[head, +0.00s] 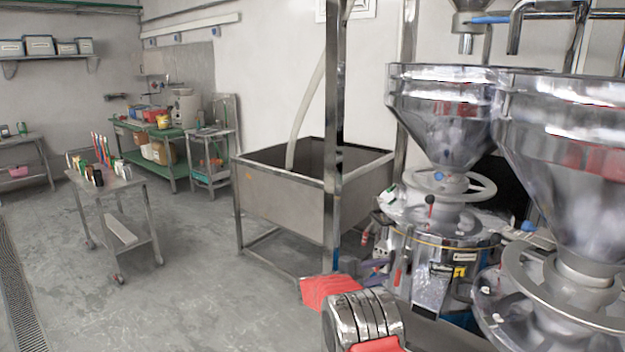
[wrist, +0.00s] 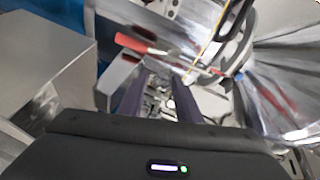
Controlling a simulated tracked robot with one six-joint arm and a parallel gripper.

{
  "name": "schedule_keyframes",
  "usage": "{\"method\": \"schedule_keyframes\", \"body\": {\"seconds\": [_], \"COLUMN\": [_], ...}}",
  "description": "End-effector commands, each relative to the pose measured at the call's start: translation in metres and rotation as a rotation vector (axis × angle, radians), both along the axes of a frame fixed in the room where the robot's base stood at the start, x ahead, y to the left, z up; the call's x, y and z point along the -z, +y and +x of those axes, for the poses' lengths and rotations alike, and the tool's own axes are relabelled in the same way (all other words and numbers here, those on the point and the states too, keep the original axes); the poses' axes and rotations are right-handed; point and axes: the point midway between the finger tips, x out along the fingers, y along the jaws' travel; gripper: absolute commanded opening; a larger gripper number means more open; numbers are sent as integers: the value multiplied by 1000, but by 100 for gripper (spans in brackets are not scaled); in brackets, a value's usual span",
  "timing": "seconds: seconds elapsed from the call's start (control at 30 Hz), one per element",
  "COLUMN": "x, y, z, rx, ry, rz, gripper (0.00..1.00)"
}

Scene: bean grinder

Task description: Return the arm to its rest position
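My gripper (head: 384,271) is low in front of the nearer-middle grinder (head: 440,240), partly hidden by my red and chrome arm parts. In the wrist view, its two dark fingers (wrist: 160,82) stand apart with a gap between them, and I see nothing held. A red handle (wrist: 137,43) lies beyond the fingertips, up and to the left. It looks like the red handle on the grinder's front in the head view (head: 397,276). Whether a fingertip touches the grinder cannot be told.
A second large steel grinder (head: 570,150) stands close at right. A steel post (head: 334,130) and a deep steel bin (head: 280,195) stand behind my arm. A small trolley (head: 112,181) with bottles is at left. The floor (head: 190,300) at front left is clear.

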Motion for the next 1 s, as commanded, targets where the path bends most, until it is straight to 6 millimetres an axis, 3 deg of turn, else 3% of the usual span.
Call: {"method": "schedule_keyframes", "body": {"seconds": [0.2,0.47,0.67,0.87,1.0], "x": [-1,-13,-25,-35,-43], "y": [36,91,134,166,180], "z": [38,52,33,-9,-47], "rx": [-311,-673,-940,-1174,-1314], "ry": [128,298,445,599,706], "rz": [-2,-25,-59,-102,-136], "gripper": [31,31,31,31,31]}}
